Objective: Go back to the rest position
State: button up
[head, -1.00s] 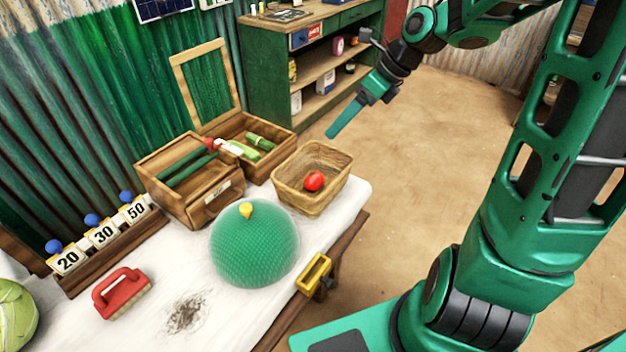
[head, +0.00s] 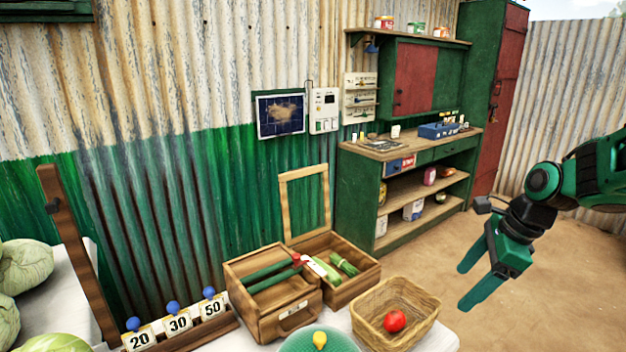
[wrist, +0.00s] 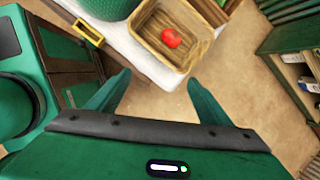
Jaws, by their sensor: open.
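My gripper (head: 474,279) is at the right in the head view, open and empty, with its two green fingers apart and pointing down over the bare floor. It stands to the right of the table and the wicker basket (head: 366,316). In the wrist view both fingers (wrist: 150,95) are spread with only floor and the table edge between them. The basket (wrist: 157,38) with a red tomato (wrist: 171,38) in it lies beyond the fingertips, not touching them.
A white-topped table (head: 441,342) holds wooden boxes (head: 290,316) with green vegetables, number cards (head: 178,322) and a green dome (head: 309,344). A green workbench with shelves (head: 358,199) stands along the corrugated wall. The floor (head: 500,240) around my gripper is clear.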

jog(key=s+d+n+g+h, duration=0.1)
jog(key=s+d+n, duration=0.3)
jog(key=s+n, duration=0.4)
jog(key=s+d+n+g+h, duration=0.1)
jog(key=s+d+n, duration=0.3)
jog(key=s+n, duration=0.4)
jog(key=s, duration=0.6)
jog(key=shift+s+f+g+h, duration=0.3)
jog(key=shift+h, duration=0.1)
jog(key=shift+w, duration=0.15)
jog(key=shift+w+f, duration=0.25)
jog(key=shift+w, duration=0.25)
